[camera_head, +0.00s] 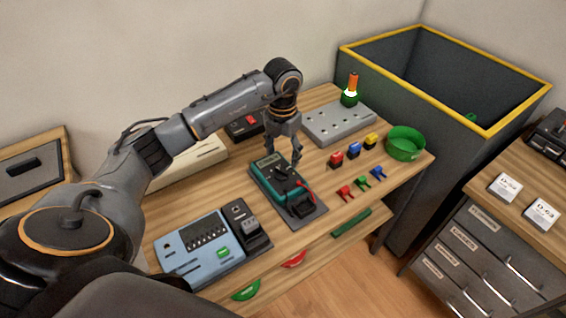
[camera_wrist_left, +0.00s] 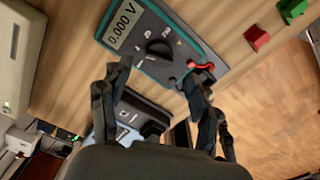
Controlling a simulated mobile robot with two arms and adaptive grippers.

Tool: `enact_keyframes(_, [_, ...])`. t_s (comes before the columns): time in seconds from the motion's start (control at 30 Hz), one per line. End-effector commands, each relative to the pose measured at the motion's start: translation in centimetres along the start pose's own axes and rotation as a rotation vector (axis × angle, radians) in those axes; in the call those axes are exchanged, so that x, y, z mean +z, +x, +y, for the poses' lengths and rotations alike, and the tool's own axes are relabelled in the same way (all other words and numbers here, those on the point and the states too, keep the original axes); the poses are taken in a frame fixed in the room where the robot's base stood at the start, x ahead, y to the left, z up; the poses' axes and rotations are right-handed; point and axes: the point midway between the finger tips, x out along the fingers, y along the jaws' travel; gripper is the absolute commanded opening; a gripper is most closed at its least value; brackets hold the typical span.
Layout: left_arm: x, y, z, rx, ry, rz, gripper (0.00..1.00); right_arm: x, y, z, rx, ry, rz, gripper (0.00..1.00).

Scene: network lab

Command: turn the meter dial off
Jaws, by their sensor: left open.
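The meter (camera_head: 267,163) is a teal and dark handheld unit on a dark base on the wooden workbench. My left gripper (camera_head: 284,158) is above the meter, pointing down. In the left wrist view my left gripper (camera_wrist_left: 157,79) is open and empty, its fingertips apart and the dial showing between and beyond them. I cannot tell if a finger touches the meter. My right gripper is not in view.
A red probe lead (camera_wrist_left: 201,66) lies at the meter's lower end. A blue device (camera_head: 200,250) stands at the front left, a grey holed block (camera_head: 338,124) behind. Coloured connectors (camera_head: 354,150) and a green round bowl (camera_head: 404,143) are to the right. A yellow-rimmed bin (camera_head: 400,100) stands beyond.

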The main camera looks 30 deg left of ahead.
Motion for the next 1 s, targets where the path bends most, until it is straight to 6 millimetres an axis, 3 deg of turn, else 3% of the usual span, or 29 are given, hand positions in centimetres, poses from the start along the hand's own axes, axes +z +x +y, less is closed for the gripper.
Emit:
enact_keyframes(0.1, [-0.1,2.2,0.0,0.0,-0.002,0.003,0.62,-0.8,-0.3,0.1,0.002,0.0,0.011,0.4])
enact_keyframes(0.3, [0.0,4.5,0.0,-0.001,-0.001,0.001,0.62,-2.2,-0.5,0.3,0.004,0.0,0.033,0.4])
enact_keyframes(0.67, [0.0,5.1,0.0,0.0,0.0,-0.001,0.62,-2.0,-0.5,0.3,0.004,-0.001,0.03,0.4])
enact_keyframes(0.93, [0.0,5.0,0.0,0.0,-0.001,-0.001,0.11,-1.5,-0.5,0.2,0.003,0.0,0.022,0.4])
enact_keyframes(1.0, [0.0,5.0,0.0,0.0,-0.001,-0.001,0.08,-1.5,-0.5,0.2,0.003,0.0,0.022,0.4])
